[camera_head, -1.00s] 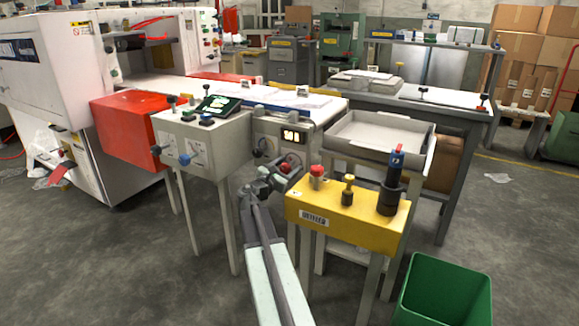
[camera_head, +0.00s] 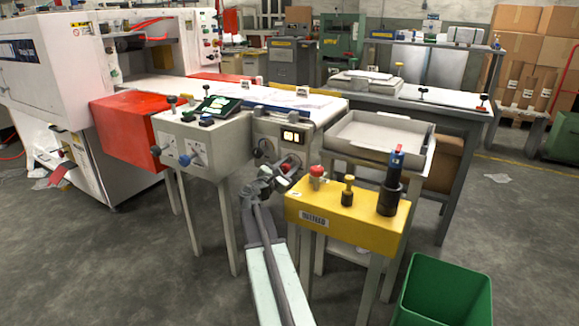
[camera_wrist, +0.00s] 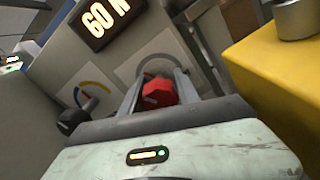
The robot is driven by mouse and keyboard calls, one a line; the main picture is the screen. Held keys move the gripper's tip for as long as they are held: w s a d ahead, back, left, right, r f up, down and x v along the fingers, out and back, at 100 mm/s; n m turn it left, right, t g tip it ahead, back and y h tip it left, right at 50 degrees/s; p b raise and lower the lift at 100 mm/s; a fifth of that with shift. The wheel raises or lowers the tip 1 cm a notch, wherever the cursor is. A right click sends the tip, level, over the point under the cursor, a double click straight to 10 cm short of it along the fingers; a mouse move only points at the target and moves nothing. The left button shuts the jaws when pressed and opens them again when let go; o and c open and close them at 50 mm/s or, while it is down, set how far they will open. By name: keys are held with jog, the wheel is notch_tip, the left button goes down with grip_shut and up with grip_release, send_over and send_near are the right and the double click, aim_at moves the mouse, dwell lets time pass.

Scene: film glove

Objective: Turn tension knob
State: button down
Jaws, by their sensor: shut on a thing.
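The red knob (camera_wrist: 159,93) sits on a pale round scale on the front panel, below a lit display (camera_wrist: 101,17) that appears to read 60 N. My gripper (camera_wrist: 160,92) is shut on the red knob, one finger on each side of it. In the head view my gripper (camera_head: 275,176) reaches the panel under the lit display (camera_head: 291,136), and the red knob (camera_head: 286,168) shows small at its tip. A black knob (camera_wrist: 76,115) with a coloured arc scale is to the left of my gripper in the wrist view.
A yellow block (camera_head: 340,222) with a red button, a brass piece and a black cylinder stands close on the right. A grey tray (camera_head: 382,140) lies behind it. A green bin (camera_head: 443,292) stands at the lower right. The panel with black and blue knobs (camera_head: 185,160) is left.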

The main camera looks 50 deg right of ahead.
aim_at(284, 170)
jog(key=m, duration=0.6)
jog(key=shift+w+a+m, duration=0.15)
jog(key=shift+m, duration=0.25)
dwell(0.4)
jog(key=c, duration=0.9)
grip_release()
jog(key=v, duration=0.7)
jog(key=shift+a, duration=0.35)
